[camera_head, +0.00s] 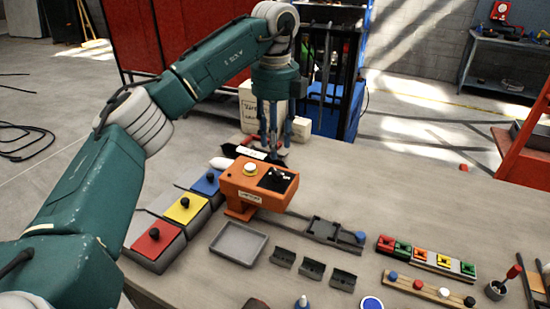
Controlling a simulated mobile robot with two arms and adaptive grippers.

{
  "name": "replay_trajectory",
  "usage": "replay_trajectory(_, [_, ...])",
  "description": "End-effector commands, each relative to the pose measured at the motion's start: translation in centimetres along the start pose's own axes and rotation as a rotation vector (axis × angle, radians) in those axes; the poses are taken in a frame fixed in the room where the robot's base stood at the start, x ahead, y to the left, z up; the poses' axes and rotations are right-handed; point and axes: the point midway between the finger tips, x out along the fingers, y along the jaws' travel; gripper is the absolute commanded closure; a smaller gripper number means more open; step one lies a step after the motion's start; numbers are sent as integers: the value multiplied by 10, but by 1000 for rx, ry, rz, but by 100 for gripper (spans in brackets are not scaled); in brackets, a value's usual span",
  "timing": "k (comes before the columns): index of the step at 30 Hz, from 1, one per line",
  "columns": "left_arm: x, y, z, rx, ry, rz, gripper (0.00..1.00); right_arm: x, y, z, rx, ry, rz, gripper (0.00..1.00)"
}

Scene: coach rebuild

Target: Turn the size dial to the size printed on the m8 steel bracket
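My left gripper (274,150) points down just behind the machine, apart from the knob. Its fingers look spread, with nothing seen between them. Three small dark grey brackets (312,268) lie in front; I cannot tell which part is the m8 steel bracket or read a printed size. My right gripper is not in view.
Red, yellow and blue lidded boxes (185,209) stand left of the machine. An empty grey tray (238,243) lies in front. A rail with a dark carriage (330,231) runs to the right. Coloured blocks (425,256) and a peg strip (430,288) lie at right.

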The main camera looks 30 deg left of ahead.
Motion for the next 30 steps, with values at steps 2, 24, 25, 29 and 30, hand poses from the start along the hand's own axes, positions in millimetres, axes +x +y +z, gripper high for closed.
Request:
replay_trajectory(2, [-15,-1,0,0,-1,-3,61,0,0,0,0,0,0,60])
replay_trajectory(24, [-37,0,0,0,0,0,61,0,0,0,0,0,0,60])
replay_trajectory(25, [-38,0,0,0,0,0,61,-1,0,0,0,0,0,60])
replay_trajectory(29, [-55,0,0,0,0,-1,61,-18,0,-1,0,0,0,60])
replay_trajectory(30, [-63,0,0,0,0,-1,61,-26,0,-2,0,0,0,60])
